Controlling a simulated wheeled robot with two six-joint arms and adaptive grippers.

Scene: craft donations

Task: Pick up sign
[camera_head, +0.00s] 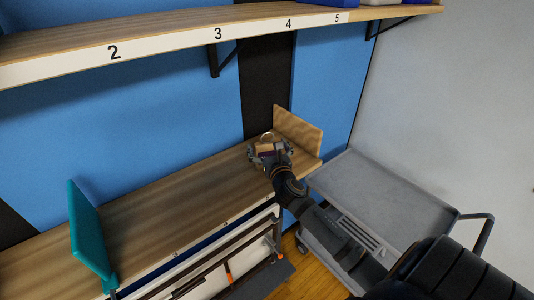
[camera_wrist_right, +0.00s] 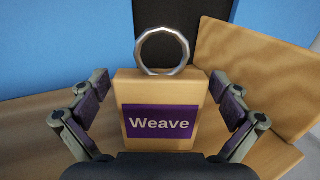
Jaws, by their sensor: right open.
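The sign (camera_wrist_right: 166,88) is a small wooden block with a purple label reading "Weave" and a metal ring (camera_wrist_right: 162,35) on top. It stands upright on the wooden shelf, near its right end. In the right wrist view it sits between the fingers of my right gripper (camera_wrist_right: 160,110), which is open with a finger on each side and gaps showing. In the head view my right gripper (camera_head: 268,152) covers most of the sign, and the ring shows just above it. My left gripper is not in view.
A wooden end panel (camera_head: 298,131) stands close to the right of the sign. A teal divider (camera_head: 88,235) stands at the left of the lower shelf (camera_head: 165,200), with clear shelf between. A grey cart (camera_head: 375,195) is at right. A numbered shelf (camera_head: 150,42) runs above.

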